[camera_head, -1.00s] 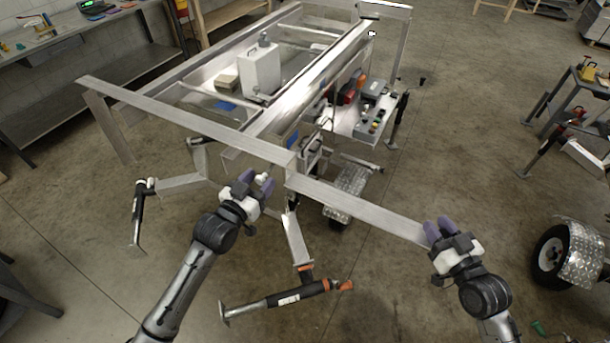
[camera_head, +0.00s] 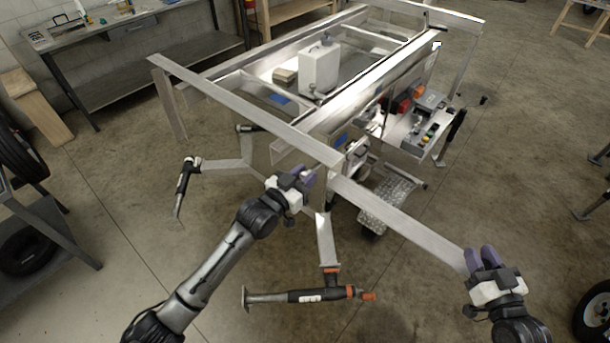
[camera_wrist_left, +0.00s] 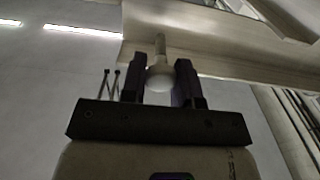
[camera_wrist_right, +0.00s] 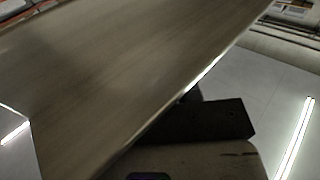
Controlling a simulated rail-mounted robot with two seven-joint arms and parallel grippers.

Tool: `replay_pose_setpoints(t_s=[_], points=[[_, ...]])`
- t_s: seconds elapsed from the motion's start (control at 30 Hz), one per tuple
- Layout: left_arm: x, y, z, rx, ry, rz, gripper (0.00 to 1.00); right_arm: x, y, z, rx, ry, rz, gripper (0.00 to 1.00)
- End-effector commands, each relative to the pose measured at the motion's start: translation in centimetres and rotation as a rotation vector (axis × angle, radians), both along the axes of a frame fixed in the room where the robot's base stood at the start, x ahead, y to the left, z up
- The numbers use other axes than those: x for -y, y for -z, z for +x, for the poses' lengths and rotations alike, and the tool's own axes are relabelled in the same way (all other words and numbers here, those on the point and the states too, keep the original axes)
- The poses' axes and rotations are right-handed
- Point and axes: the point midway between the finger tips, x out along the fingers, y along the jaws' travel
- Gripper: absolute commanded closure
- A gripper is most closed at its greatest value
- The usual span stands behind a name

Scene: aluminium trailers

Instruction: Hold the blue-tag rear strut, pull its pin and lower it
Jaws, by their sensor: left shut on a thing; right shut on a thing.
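My left gripper (camera_head: 303,175) is at the near corner of the aluminium trailer frame (camera_head: 235,108). In the left wrist view its fingers (camera_wrist_left: 160,80) are shut on a pale round knob (camera_wrist_left: 160,78) with a short stem, just below a metal beam; I take it for the pin. My right gripper (camera_head: 482,258) is shut on the outer end of a long flat aluminium bar (camera_head: 400,220) that runs from this corner. The bar's broad face fills much of the right wrist view (camera_wrist_right: 130,70) and hides the fingertips. Blue patches (camera_head: 342,139) show on the frame; which strut they tag is unclear.
Another leg (camera_head: 183,190) is at left. A workbench (camera_head: 140,60) stands behind left.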

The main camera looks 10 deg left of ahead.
Motion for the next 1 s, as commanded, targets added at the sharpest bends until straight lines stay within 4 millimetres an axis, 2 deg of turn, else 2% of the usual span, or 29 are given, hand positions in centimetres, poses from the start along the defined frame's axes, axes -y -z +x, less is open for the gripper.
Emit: replay_pose_setpoints(t_s=[0.23, 0.53, 0.8, 0.83, 1.0], points=[[-0.1, 0.0, -0.1, -0.001, 0.0, 0.0, 1.0, 0.0, -0.1, 0.0, 0.001, 0.0, 0.0, 0.99], [-1.5, 0.1, -3.0, -0.001, 0.0, 0.0, 1.0, 0.0, -0.1, 0.0, 0.001, 0.0, 0.0, 0.99], [-1.5, 0.0, -3.1, 0.0, 0.001, 0.0, 1.0, 0.1, -0.1, 0.1, 0.002, 0.002, 0.0, 0.99], [-1.5, 0.0, -3.1, 0.0, 0.001, 0.0, 0.71, 0.1, -0.1, 0.1, 0.002, 0.002, 0.0, 0.99], [-1.5, 0.0, -3.1, 0.0, 0.001, 0.0, 0.54, 0.1, -0.1, 0.1, 0.003, 0.002, -0.001, 0.99]])
